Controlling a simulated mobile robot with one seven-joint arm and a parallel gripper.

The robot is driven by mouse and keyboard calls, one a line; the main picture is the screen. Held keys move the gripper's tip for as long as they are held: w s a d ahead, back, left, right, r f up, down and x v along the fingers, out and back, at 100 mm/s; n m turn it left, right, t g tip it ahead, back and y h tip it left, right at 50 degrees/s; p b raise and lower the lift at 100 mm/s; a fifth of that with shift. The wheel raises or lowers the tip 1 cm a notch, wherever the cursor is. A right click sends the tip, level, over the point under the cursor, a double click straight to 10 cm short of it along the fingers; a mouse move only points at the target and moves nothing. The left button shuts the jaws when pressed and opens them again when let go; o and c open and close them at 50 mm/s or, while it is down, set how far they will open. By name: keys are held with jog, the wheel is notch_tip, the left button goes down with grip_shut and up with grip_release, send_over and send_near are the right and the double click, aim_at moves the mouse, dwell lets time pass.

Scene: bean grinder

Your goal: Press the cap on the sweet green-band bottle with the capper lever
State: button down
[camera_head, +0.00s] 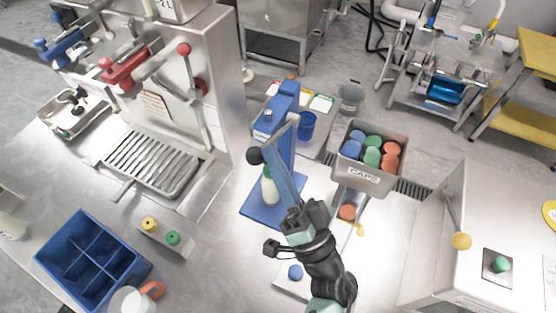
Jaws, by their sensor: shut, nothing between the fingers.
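The blue capper (259,214) stands in the middle of the bench, with an upright blue column and a lever that ends in a black knob (254,156).
A grey CAPS bin (363,179) with blue, green and orange caps stands to the right. A blue divided crate (66,254) and a small rack with yellow and green tops (166,238) are at left. A steel machine with a yellow-knobbed lever (461,241) stands at right.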

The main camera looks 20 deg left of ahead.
notch_tip(320, 180, down, 13)
jog(key=n+g+y+b, duration=0.7)
jog(key=n+g+b, duration=0.6)
jog(key=b, duration=0.8)
jog(key=shift+s+r+n, duration=0.15)
jog(key=shift+s+n, duration=0.05)
jog(key=shift+n, duration=1.2)
jog(key=shift+a, duration=0.1)
notch_tip(320, 180, up, 10)
jog(key=p, duration=0.1)
jog(key=shift+r, duration=0.15)
